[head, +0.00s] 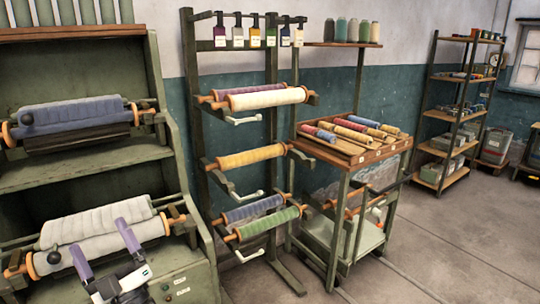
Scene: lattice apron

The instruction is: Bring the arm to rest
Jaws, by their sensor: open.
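My gripper (104,249) shows at the lower left of the head view. Its two purple-tipped fingers are spread wide apart, and nothing is held between them. The fingers point up in the picture, in front of the white cloth rolls (98,240) on the lower shelf of the green cabinet (60,176). I cannot tell whether the fingers touch the rolls. The rest of my arm is cut off by the bottom edge.
A rack (192,110) with several cloth rolls stands in the middle. Beside it is a cart (352,158) with a tray of coloured rolls. A shelf unit (440,116) stands at the back right. The floor (440,240) at the lower right is clear.

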